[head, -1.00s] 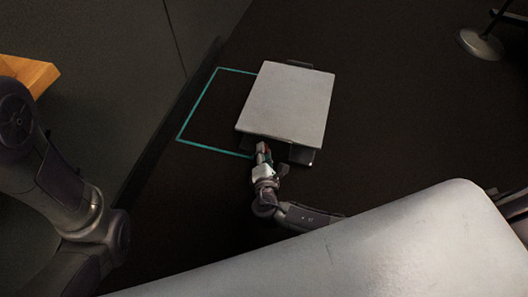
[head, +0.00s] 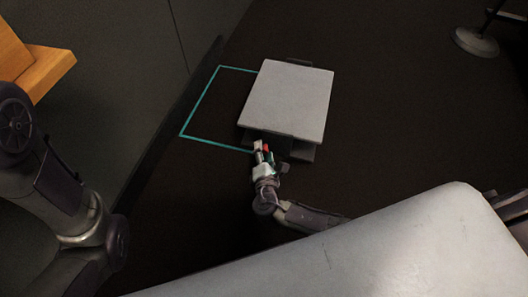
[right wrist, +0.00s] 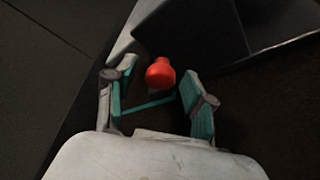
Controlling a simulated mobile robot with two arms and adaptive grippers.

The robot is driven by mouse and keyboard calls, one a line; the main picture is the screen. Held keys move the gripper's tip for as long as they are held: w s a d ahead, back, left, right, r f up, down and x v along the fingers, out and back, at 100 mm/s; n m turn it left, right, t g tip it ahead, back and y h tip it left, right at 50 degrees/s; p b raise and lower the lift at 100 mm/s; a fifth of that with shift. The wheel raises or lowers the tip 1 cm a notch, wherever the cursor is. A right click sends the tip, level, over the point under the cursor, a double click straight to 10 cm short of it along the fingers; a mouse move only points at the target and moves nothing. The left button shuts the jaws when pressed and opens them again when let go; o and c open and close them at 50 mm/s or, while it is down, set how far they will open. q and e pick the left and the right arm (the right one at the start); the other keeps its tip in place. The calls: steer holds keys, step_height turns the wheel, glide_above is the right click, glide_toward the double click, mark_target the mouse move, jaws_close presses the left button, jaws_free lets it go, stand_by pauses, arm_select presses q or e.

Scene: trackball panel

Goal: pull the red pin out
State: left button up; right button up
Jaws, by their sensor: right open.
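The red pin (right wrist: 160,74) shows in the right wrist view as a round red knob with a narrower end. It lies between my right gripper's fingers, toward their tips, with dark gaps on both sides. My right gripper (right wrist: 152,88) is open, and I see no finger touching the pin. In the head view the pin (head: 266,147) is a small red spot at the right gripper (head: 264,151), by the near edge of the pale panel (head: 290,100). What the pin sits in is hidden. My left arm shows at left, but its gripper is out of view.
The pale panel rests over a dark base (head: 302,152). A teal outline (head: 205,100) marks the dark floor to its left. An orange wooden piece (head: 50,70) is at the upper left, and a round stand foot (head: 476,42) at the upper right. Floor right of the panel is clear.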

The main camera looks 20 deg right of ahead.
step_height(320, 180, up, 10)
stand_by(0.5)
steer(key=shift+s, duration=0.1)
stand_by(0.4)
